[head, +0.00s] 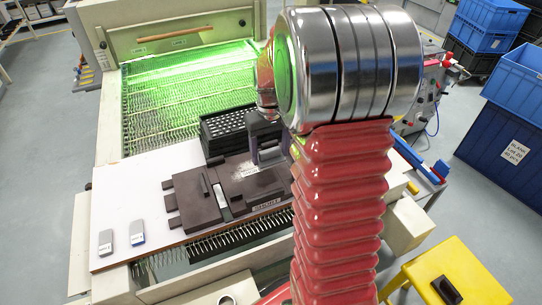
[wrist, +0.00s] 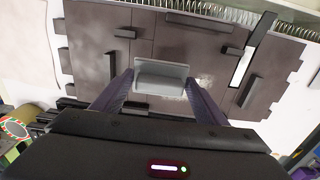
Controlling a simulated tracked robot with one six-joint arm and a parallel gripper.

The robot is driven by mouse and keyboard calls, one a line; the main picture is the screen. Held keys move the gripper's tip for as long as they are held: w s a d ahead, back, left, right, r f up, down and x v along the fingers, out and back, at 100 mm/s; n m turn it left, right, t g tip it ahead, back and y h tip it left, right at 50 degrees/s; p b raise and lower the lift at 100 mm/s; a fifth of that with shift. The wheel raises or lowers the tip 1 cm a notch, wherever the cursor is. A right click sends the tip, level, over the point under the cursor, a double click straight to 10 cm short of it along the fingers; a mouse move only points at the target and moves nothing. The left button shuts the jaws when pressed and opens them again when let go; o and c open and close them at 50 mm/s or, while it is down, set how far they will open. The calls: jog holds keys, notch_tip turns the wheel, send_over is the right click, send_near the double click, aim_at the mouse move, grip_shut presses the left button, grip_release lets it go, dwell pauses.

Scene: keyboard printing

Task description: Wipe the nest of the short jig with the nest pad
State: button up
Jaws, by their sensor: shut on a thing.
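My gripper (wrist: 160,88) is shut on a light grey block, the nest pad (wrist: 162,78), held between its two purple fingers. In the head view my gripper (head: 268,150) is over the right part of a dark brown jig assembly (head: 248,187), partly hidden by my arm. In the wrist view the pad is over a flat dark panel of the jig (wrist: 200,45). A whitish, dusty patch (wrist: 203,80) lies just right of the pad. I cannot tell whether the pad touches the surface.
Two small grey labelled blocks (head: 106,242) (head: 137,234) lie on the white board (head: 130,195) at left. A black perforated tray (head: 225,128) stands behind the jig. A green-lit mesh conveyor (head: 165,100) is beyond. A row of metal pins (head: 210,246) lines the front edge.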

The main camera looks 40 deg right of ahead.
jog(key=shift+r, duration=1.6)
jog(key=shift+w+a+f, duration=0.1)
jog(key=shift+w+a, duration=0.1)
jog(key=shift+a, duration=0.25)
jog(key=w+a, duration=0.6)
jog(key=a, duration=0.3)
jog(key=shift+r, duration=0.45)
jog(key=shift+f, duration=0.2)
jog(key=shift+f, duration=3.7)
